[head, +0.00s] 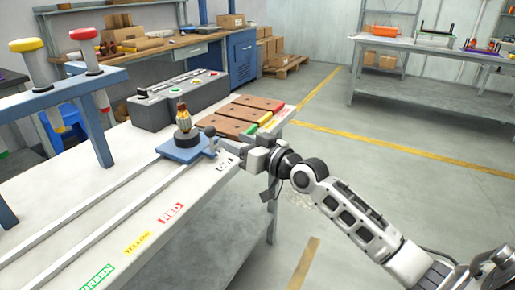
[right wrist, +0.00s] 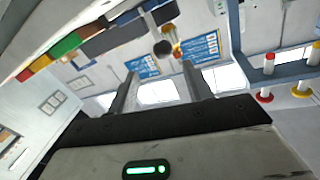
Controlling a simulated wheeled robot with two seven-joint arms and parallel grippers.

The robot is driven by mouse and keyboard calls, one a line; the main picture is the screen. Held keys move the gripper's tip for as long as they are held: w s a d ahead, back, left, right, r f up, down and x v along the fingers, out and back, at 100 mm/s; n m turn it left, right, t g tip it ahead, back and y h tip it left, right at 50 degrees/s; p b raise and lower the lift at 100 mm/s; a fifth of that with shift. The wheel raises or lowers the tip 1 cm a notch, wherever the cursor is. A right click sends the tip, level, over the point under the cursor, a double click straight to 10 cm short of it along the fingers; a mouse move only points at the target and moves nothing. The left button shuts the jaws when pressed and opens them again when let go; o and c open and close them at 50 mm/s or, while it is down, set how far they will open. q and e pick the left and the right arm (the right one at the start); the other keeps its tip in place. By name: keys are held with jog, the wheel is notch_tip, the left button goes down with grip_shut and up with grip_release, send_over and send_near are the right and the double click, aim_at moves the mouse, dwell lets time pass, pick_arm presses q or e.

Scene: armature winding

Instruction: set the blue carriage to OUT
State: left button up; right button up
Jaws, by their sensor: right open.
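The blue carriage (head: 176,153) sits at the far end of two pale rails on the white bench, bearing a dark round base and an upright wound armature (head: 183,116). A grey ball-topped handle (head: 210,132) stands at its right edge. The carriage is beside a small white label (head: 223,164) whose text is too small to read surely. My right gripper (head: 228,148) is just right of the handle, near the bench edge; I cannot tell whether they touch. The right wrist view shows its two fingers (right wrist: 160,85) apart with nothing between them. My left gripper is out of view.
RED (head: 171,212), YELLOW (head: 137,243) and GREEN (head: 97,278) labels line the bench along the rails. A grey control box (head: 178,101) and brown blocks (head: 230,118) lie behind the carriage. A blue frame (head: 62,94) with capped spools stands at left.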

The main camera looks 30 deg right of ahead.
jog(key=v, duration=0.6)
jog(key=shift+s, duration=0.25)
pick_arm(q)
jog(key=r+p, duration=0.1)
jog(key=p, duration=0.1)
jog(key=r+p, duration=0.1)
jog(key=p, duration=0.2)
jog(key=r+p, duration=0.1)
jog(key=p, duration=0.1)
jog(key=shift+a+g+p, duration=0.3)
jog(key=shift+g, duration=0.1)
pick_arm(e)
jog(key=s+a+f+g+h, duration=0.1)
jog(key=s+a+f+g, duration=0.2)
jog(key=s+a+f, duration=0.5)
jog(key=s+a+f+g+h, duration=0.1)
jog(key=s+a+f+g, duration=0.2)
jog(key=s+a+f, duration=0.5)
jog(key=s, duration=0.4)
jog(key=shift+s+n+g, duration=0.3)
jog(key=shift+s+n, duration=0.1)
